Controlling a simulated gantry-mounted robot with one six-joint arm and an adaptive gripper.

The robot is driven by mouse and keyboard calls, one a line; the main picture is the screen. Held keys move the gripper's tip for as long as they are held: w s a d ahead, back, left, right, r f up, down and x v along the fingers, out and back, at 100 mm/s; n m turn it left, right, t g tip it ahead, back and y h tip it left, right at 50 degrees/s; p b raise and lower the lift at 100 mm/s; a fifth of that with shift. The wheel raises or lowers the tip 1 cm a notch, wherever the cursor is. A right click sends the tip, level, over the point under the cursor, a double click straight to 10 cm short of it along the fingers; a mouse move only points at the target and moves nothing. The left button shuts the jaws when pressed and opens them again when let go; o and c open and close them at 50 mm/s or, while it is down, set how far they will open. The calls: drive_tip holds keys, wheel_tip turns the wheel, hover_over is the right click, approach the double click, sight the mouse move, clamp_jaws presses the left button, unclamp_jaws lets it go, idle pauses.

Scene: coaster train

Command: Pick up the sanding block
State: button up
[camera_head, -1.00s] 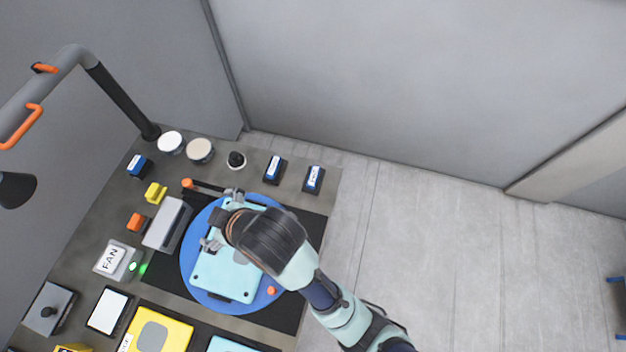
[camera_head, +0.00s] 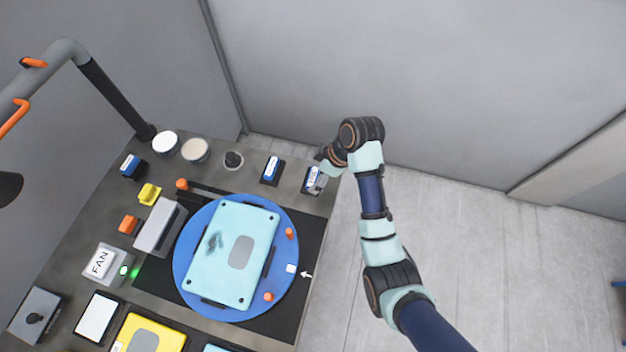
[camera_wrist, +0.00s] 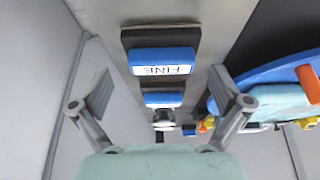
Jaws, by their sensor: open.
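A blue sanding block with a white label (camera_head: 312,180) sits on a dark holder at the far right corner of the bench. In the wrist view its label reads FINE on the blue block (camera_wrist: 163,62). A second blue block with a white label (camera_head: 271,168) sits to its left, and it also shows beyond in the wrist view (camera_wrist: 164,98). My gripper (camera_head: 318,186) is at the labelled corner block and partly covers it in the head view. In the wrist view my gripper (camera_wrist: 165,100) is open and empty, its fingers spread to either side of the blocks.
A blue turntable (camera_head: 190,290) holds a pale teal panel (camera_head: 228,275) with a dark smudge. A dark round knob (camera_head: 233,160) and two round pads (camera_head: 194,150) stand along the back edge. The bench ends right of the FINE block; a grey wall is behind.

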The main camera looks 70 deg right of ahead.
sight(314, 177)
drive_tip(key=x, duration=0.3)
drive_tip(key=shift+w+a+f+b, duration=0.1)
drive_tip(key=shift+f+b, duration=0.15)
drive_tip(key=shift+b, duration=0.05)
drive_tip(key=c, duration=1)
wheel_tip(314, 177, up, 20)
drive_tip(key=p, duration=1.2)
drive_tip(key=shift+r, duration=0.1)
